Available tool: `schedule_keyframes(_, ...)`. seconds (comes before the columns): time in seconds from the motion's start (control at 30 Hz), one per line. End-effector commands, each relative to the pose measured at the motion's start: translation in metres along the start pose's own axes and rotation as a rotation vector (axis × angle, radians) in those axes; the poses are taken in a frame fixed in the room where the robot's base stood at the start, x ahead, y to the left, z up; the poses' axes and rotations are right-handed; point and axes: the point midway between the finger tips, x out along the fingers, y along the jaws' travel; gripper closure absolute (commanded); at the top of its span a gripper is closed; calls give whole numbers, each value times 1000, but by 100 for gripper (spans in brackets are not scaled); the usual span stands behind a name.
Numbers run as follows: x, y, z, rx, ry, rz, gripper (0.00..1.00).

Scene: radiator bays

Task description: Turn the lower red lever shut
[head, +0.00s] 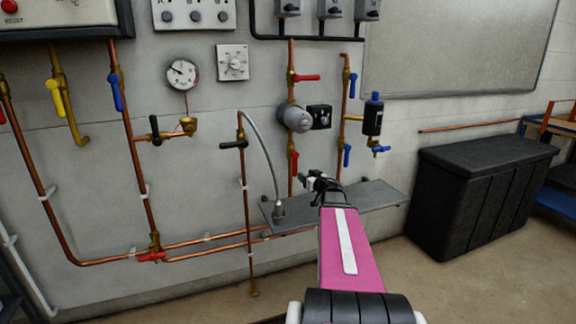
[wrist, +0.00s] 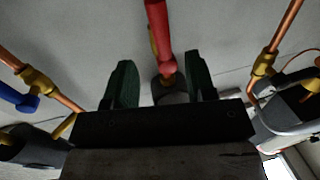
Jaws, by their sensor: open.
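The lower red lever (head: 294,162) hangs along the vertical copper pipe below the grey round pump in the head view, in line with the pipe. In the wrist view the red lever (wrist: 160,38) runs from the top edge down to between the two green fingers. My gripper (head: 309,179) is in front of the wall just below and right of this lever. In the wrist view my gripper (wrist: 162,82) is open, with a finger on each side of the lever's end and visible gaps. Whether the lever's end is fully between the fingers in depth is unclear.
An upper red lever (head: 307,77) points sideways above the pump (head: 295,118). Another red lever (head: 152,257) sits low on the left pipe. A blue lever (head: 347,155) hangs to the right. A grey shelf (head: 375,200) lies below my gripper. A black bin (head: 470,195) stands right.

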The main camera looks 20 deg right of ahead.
Motion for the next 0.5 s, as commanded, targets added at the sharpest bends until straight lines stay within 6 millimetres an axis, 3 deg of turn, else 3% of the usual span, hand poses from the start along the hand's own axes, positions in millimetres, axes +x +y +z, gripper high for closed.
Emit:
schedule_keyframes(0.27, 14, 1, 0, 0, 0, -5, 49)
schedule_keyframes(0.5, 51, 2, 1, 0, 0, -5, 49)
